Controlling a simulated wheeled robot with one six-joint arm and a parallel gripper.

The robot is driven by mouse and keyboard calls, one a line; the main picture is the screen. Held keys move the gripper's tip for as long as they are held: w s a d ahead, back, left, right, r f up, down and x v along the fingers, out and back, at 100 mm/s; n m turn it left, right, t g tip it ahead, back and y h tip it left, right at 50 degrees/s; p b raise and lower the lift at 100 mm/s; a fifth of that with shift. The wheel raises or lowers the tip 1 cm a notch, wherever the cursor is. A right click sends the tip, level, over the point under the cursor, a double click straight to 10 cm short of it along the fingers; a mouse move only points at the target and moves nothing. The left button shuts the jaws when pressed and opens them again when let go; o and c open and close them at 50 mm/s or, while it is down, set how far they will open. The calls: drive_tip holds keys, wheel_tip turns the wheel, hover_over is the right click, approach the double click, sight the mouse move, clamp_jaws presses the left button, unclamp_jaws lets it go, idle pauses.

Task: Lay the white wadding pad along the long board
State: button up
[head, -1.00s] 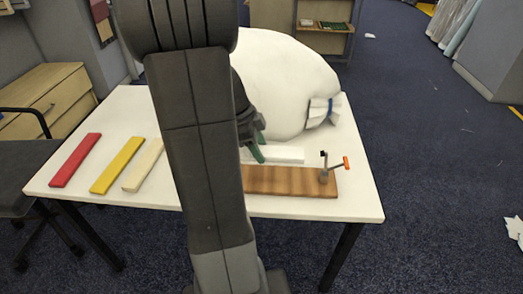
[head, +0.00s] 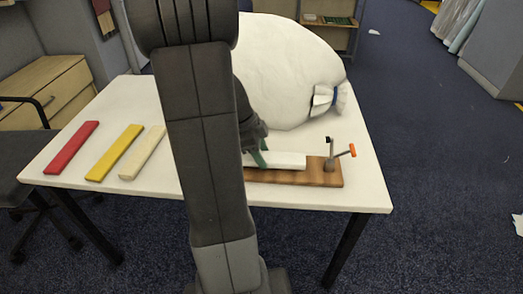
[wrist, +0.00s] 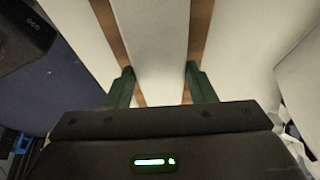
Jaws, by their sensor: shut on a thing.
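The white wadding pad (head: 285,160) is a long flat strip. It lies over the brown wooden long board (head: 300,178), roughly parallel to it, its right end near the clamp (head: 331,164). My gripper (head: 260,158) has its green fingers shut on the pad's sides. In the wrist view the pad (wrist: 152,35) runs between the fingers (wrist: 159,72), with strips of board (wrist: 106,25) showing along both sides. I cannot tell whether the pad touches the board. My arm hides the left ends of both in the head view.
A large white stuffed bag (head: 285,75) with a blue-tied end stands behind the board. Red (head: 72,147), yellow (head: 115,152) and cream (head: 143,153) strips lie at left on the white table (head: 370,185). The clamp has an orange handle (head: 352,150).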

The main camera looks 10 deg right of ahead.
drive_tip(key=shift+f, duration=0.55)
drive_tip(key=o, duration=1)
drive_tip(key=shift+r, duration=0.15)
drive_tip(key=p+v, duration=0.2)
drive_tip(key=v, duration=1.1)
drive_tip(key=shift+a+r, duration=0.1)
drive_tip(key=shift+r, duration=0.2)
drive_tip(key=shift+f, duration=0.15)
